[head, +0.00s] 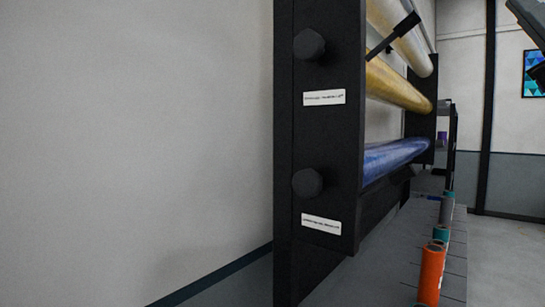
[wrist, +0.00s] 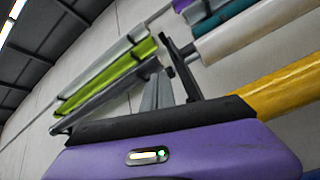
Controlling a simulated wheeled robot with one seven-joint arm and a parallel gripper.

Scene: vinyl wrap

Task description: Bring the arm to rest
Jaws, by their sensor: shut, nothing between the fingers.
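My gripper (wrist: 163,76) shows in the wrist view, beyond the purple wrist housing. Its fingers are shut and empty. They stand in front of the vinyl rolls in the picture, and I see no contact with any roll. The head view does not show the gripper's fingers. A dark part at the upper right corner of the head view is too cut off to name.
A black rack (head: 318,140) holds a white roll (head: 400,35), a yellow roll (head: 397,86) and a blue roll (head: 393,157). An orange tube (head: 431,274) stands on a grey surface at lower right. A green roll (wrist: 108,78) shows in the wrist view. Floor is clear at far right.

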